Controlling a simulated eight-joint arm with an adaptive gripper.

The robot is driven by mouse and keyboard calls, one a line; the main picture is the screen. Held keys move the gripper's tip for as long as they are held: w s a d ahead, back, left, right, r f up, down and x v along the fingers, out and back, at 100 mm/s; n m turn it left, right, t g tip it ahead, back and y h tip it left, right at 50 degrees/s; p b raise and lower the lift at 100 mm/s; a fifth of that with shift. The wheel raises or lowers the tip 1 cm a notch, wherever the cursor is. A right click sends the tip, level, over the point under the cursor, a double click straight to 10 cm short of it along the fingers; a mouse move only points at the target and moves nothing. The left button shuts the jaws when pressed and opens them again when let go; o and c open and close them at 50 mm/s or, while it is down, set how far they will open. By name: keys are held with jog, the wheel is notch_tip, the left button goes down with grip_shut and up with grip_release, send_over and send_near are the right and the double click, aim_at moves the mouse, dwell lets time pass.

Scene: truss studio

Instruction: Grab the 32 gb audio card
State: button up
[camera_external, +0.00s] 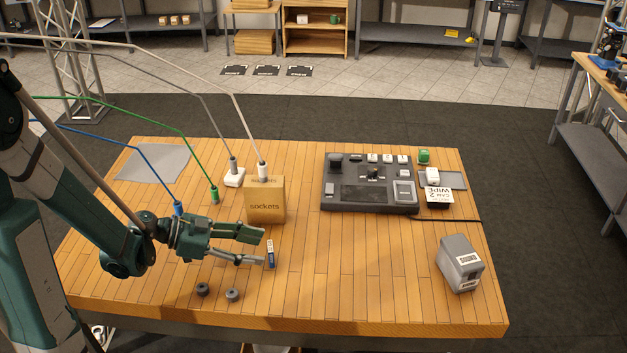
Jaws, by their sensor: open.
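A small dark-blue card with a pale label (270,258) stands upright on the wooden table, in front of the sockets box. It looks like the audio card, but its print is too small to read. My gripper (261,248) is open, its two fingers pointing right. The fingertips are at the card's left side in this view, the lower one overlapping or close to it. I cannot tell whether they touch it.
The cardboard sockets box (265,205) stands just behind my gripper. Two dark round knobs (203,289) (232,295) lie in front. A grey console (367,193) and a grey labelled box (460,265) are to the right. Cables with plugs hang at the left. The front middle is clear.

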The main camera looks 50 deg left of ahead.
aim_at(270, 250)
jog(key=shift+b+x, duration=0.65)
jog(key=shift+x, duration=1.95)
jog(key=shift+w, duration=0.1)
jog(key=shift+r, duration=0.1)
jog(key=c, duration=1)
